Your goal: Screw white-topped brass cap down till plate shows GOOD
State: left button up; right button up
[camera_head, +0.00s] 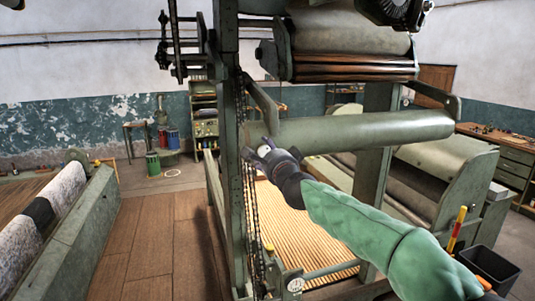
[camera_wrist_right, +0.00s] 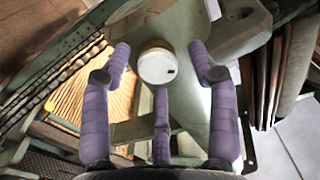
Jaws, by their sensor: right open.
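The white-topped cap (camera_wrist_right: 157,66) shows in the right wrist view as a round white disc with a small black mark and a thin brass-coloured rim. It sits on a green machine part. My right gripper (camera_wrist_right: 160,75) has three purple-wrapped fingers, spread open, two beside the cap and one below it in the picture. I see no finger clearly touching it. In the head view my right gripper (camera_head: 262,150) is at the green upright of the loom, with a whitish spot between its fingers. I cannot read any plate showing GOOD. My left gripper is out of view.
A chain (camera_head: 250,190) hangs along the upright, close to my right gripper. A green roller (camera_head: 350,130) runs to the right behind my right arm. A small white round dial (camera_head: 296,285) is low on the frame. Wooden floor (camera_head: 150,240) lies open at the left.

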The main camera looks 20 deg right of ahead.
jog(key=s, duration=1.2)
jog(key=shift+d, duration=0.3)
